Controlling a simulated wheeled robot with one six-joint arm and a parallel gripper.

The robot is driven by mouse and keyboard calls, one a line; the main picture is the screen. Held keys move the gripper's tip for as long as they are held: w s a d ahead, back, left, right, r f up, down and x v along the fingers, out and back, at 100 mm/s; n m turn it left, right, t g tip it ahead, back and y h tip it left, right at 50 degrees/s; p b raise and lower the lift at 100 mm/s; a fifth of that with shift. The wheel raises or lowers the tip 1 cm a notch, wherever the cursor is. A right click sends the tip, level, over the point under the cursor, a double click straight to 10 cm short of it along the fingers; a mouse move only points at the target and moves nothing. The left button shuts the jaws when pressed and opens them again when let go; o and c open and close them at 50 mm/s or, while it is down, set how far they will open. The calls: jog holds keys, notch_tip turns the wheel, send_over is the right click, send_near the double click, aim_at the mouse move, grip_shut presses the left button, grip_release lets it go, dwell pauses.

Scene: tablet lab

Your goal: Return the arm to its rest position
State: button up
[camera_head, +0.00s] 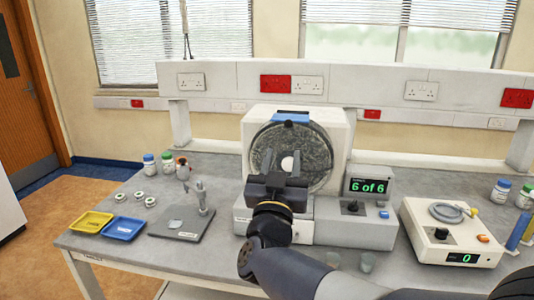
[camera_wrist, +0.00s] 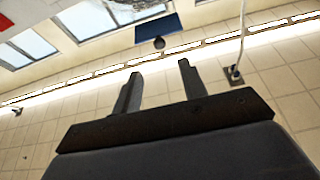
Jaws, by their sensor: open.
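My gripper (camera_head: 281,166) is in the head view, raised in front of the round grey drum (camera_head: 318,150) of a white bench machine. Its two fingers stand apart, and a pale round spot shows between them. In the wrist view my gripper (camera_wrist: 160,82) has its fingers spread with nothing between them. The wrist view is tilted and looks toward the windows and the tiled ceiling or wall. My arm comes in from the lower right of the head view, over the front of the bench.
A display unit (camera_head: 369,186) reading "6 of 6" stands right of the drum. A white device (camera_head: 450,228) reading "0" stands farther right. A yellow tray (camera_head: 91,221), a blue tray (camera_head: 124,228) and a small stand (camera_head: 200,200) are at left. Clear cups (camera_head: 367,262) sit near my arm.

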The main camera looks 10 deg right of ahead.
aim_at(288, 125)
jog(key=p+x, duration=0.3)
jog(key=x, duration=0.7)
jog(key=shift+w+r, duration=0.1)
jog(key=shift+w, duration=0.2)
jog(key=shift+d, duration=0.1)
